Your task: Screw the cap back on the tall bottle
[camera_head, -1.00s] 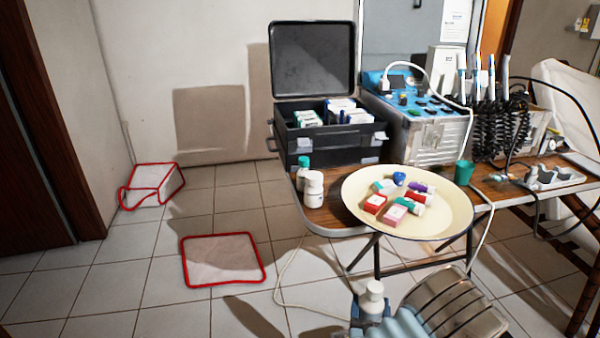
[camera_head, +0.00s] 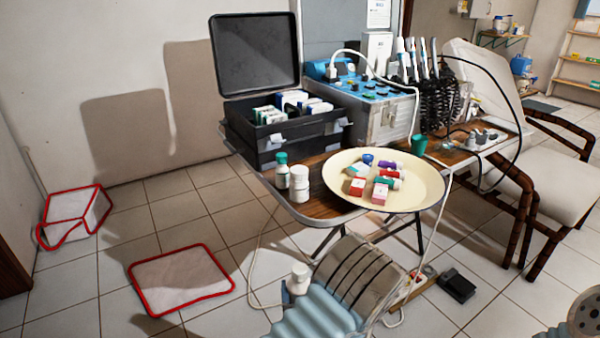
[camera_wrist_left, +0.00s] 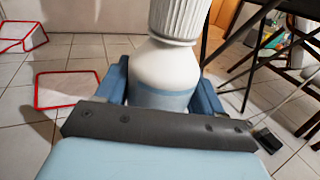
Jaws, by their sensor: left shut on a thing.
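My left gripper (camera_head: 296,290) is at the bottom middle of the head view, shut on a white bottle (camera_head: 300,273) held upright in front of the table. In the left wrist view the bottle (camera_wrist_left: 163,68) stands between the blue fingers of the gripper (camera_wrist_left: 162,98). A ribbed white cap (camera_wrist_left: 180,20) is on its top, cut off by the upper edge; I cannot tell how tight it sits. A bottle with a green cap (camera_head: 281,171) and a white bottle (camera_head: 300,184) stand on the table's left front.
A round cream tray (camera_head: 425,190) with several small boxes and bottles overhangs the front of the wooden table (camera_head: 320,213). An open black case (camera_head: 240,150) and a blue-topped dental unit (camera_head: 375,110) stand behind. A chair (camera_head: 565,180) is at the right.

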